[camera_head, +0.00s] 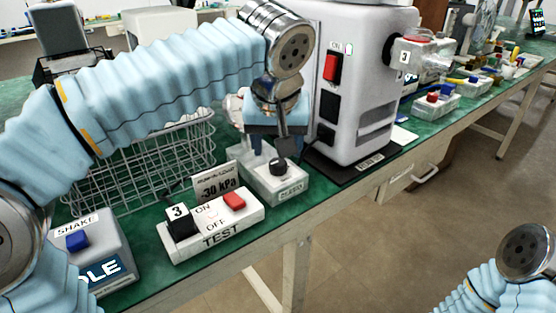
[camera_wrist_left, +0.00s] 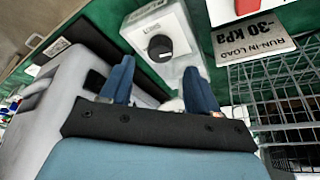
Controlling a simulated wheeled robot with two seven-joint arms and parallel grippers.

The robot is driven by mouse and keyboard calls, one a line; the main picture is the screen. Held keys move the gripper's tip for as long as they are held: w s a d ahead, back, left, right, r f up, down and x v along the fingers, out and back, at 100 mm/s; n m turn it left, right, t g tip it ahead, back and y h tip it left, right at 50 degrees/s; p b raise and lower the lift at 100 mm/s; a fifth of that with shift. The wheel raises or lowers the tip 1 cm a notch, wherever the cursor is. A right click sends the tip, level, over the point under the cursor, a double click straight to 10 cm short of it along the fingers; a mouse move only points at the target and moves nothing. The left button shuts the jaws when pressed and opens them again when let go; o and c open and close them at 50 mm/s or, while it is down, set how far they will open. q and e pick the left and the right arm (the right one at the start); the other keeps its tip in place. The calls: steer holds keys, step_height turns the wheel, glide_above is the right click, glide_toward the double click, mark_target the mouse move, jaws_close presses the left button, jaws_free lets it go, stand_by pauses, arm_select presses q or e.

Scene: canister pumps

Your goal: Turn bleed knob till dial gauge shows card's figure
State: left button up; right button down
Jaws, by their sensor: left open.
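The bleed knob (camera_head: 278,166) is black and round, on a white box labelled BLEED (camera_head: 287,188) at the table's front edge. My left gripper (camera_head: 282,146) is above the knob, pointing down. In the left wrist view my gripper (camera_wrist_left: 159,76) is open, its blue fingers apart, and the knob (camera_wrist_left: 160,48) shows beyond the tips, not gripped. The card (camera_head: 217,187) stands left of the box and reads -30 kPa; it also shows in the left wrist view (camera_wrist_left: 255,38). I cannot make out a dial gauge face. Only my right arm's links show, at lower right.
The white pump housing (camera_head: 362,60) with a red switch stands right of the knob. A wire basket (camera_head: 150,165) lies behind the card. A TEST switch box (camera_head: 212,226) and a SHAKE box (camera_head: 92,245) stand in front. The floor at right is clear.

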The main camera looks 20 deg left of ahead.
mark_target(278, 161)
arm_select(q)
steer(key=shift+x, duration=2.35)
steer(key=shift+c, duration=0.4)
steer(key=c, duration=1)
